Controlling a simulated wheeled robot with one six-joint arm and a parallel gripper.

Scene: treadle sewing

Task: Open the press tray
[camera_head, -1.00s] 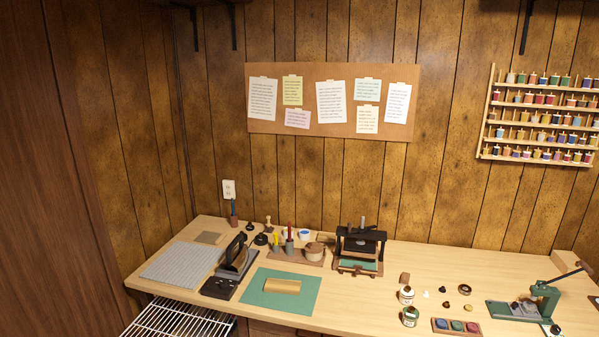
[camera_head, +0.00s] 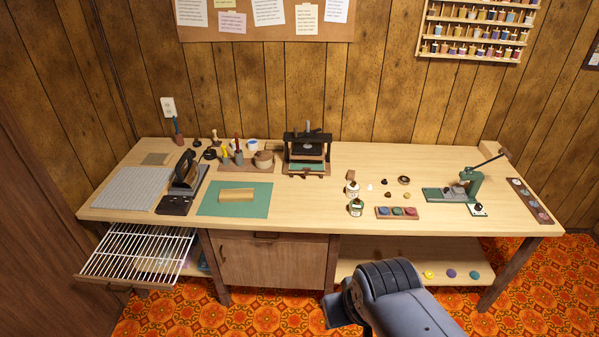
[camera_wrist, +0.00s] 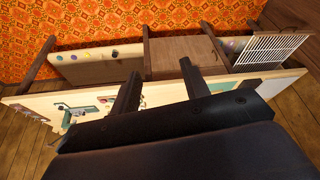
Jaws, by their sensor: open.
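A small black press (camera_head: 307,150) with an upright screw stands at the back middle of the bench. Low at its front is a tray (camera_head: 305,175) with a brown edge and a green surface; it looks pushed in under the press, though it is small in the view. My gripper (camera_wrist: 161,85) is open and empty, its two black fingers apart in the wrist view. My arm shows at the bottom of the head view, in front of the bench and well away from the press. In the wrist view I cannot make out the press; the gripper covers part of the bench.
A green mat (camera_head: 235,207) with a tan roll lies in front-left of the press. A tool stand (camera_head: 248,163) is left of it. Jars and a pad tray (camera_head: 397,213) stand to the right, then a green hand press (camera_head: 468,184). A wire rack (camera_head: 140,252) juts out at lower left.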

